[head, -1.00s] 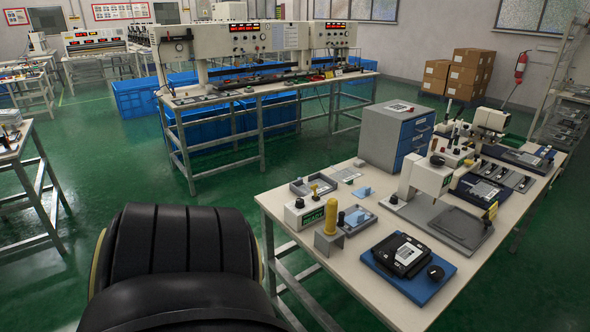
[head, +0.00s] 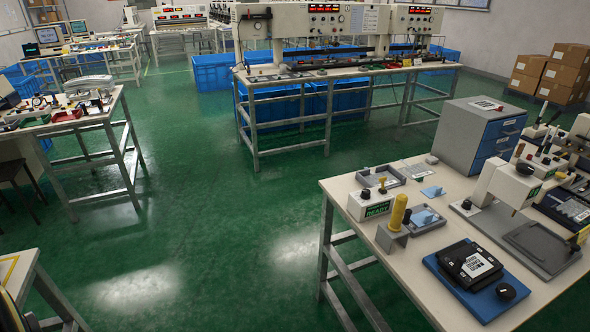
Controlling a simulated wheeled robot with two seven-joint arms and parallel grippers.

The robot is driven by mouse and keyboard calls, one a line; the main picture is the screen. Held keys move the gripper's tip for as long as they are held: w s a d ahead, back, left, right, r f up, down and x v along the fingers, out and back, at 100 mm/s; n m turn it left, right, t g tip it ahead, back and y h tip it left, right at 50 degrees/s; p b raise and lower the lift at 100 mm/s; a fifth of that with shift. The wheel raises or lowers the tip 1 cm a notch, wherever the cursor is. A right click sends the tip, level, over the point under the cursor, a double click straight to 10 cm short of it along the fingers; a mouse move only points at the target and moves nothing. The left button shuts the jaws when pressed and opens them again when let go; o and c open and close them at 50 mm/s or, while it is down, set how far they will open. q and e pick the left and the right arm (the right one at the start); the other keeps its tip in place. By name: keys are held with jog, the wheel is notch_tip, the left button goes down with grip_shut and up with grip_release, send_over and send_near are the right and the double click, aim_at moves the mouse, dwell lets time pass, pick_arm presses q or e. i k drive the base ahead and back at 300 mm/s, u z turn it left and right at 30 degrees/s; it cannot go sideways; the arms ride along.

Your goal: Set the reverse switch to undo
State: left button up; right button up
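I cannot make out a part marked as the reverse switch, or an undo label. On the near right workbench (head: 400,268) a white control box (head: 366,206) has a green READY display, a black knob and a yellow button. In front of it a yellow handle (head: 398,213) stands upright on a grey bracket. A blue plate (head: 486,305) carries a black device (head: 468,263) with a printed label, and a black knob (head: 506,291) beside it. A white press-like machine (head: 507,188) stands behind on a grey base. Neither of my grippers is in view.
A grey and blue drawer cabinet (head: 478,133) stands on the bench. A long machine bench (head: 300,75) is at the back, with blue crates (head: 210,72) around it. Another bench (head: 62,122) is at left. Cardboard boxes (head: 563,66) are stacked far right. Green floor (head: 215,225) between is open.

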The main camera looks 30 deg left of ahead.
aim_at(382, 179)
jog(key=u, duration=1.35)
jog(key=i, duration=1.35)
jog(key=z, duration=2.2)
jog(key=i, duration=0.35)
jog(key=z, duration=0.1)
